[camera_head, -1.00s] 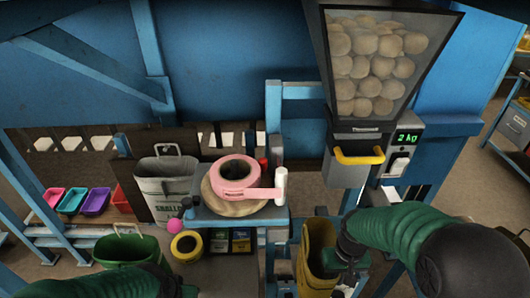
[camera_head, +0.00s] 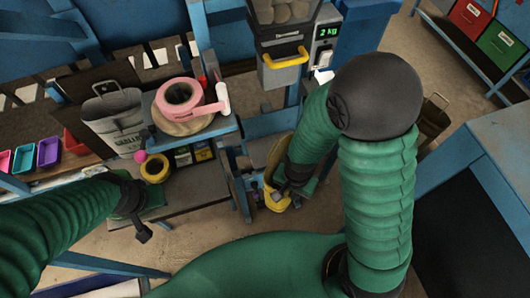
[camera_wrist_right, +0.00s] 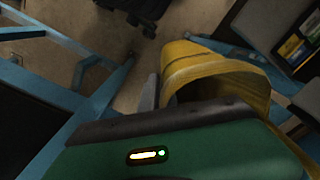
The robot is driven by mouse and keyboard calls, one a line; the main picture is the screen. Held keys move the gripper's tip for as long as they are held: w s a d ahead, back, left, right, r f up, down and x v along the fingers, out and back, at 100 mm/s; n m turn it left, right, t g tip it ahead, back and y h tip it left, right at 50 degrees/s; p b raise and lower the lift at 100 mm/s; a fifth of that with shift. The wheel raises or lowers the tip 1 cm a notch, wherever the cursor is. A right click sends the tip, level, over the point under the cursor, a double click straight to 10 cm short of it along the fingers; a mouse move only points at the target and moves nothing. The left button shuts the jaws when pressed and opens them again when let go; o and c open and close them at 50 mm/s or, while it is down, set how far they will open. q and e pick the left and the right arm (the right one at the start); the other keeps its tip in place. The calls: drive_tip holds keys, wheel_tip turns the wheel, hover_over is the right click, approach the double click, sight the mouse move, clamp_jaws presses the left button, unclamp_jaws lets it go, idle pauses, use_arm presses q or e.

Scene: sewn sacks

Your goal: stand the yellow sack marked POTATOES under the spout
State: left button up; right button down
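The yellow sack (camera_head: 273,158) stands below and slightly left of the spout (camera_head: 285,68), mostly hidden by my right arm; its lettering is out of sight. In the right wrist view the yellow sack (camera_wrist_right: 225,68) has an open, dark mouth, its near wall against my right gripper (camera_wrist_right: 158,92). The right gripper (camera_head: 287,193) looks shut on the rim. My left gripper (camera_head: 143,228) hangs over the lower left, away from the sacks; its finger gap is unclear.
The spout has a yellow handle and a 2 kg display (camera_head: 327,31) beside it. Left are a pink tape dispenser (camera_head: 183,95) on a shelf, a grey sack (camera_head: 113,112) and yellow tape roll (camera_head: 154,168). A blue-framed table (camera_head: 440,190) stands right.

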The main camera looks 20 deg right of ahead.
drive_tip(key=shift+w+f, duration=0.15)
drive_tip(key=shift+w, duration=0.05)
drive_tip(key=w+a+f+p, duration=0.1)
drive_tip(key=w+f+p, duration=0.1)
drive_tip(key=w, duration=0.6)
drive_tip(key=w+a+f+p, duration=0.1)
drive_tip(key=w+f+p, duration=0.2)
drive_tip(key=w+p, duration=0.2)
drive_tip(key=shift+w+a, duration=0.15)
drive_tip(key=shift+w, duration=1.25)
drive_tip(key=c, duration=1.6)
unclamp_jaws()
drive_tip(key=shift+r, duration=0.1)
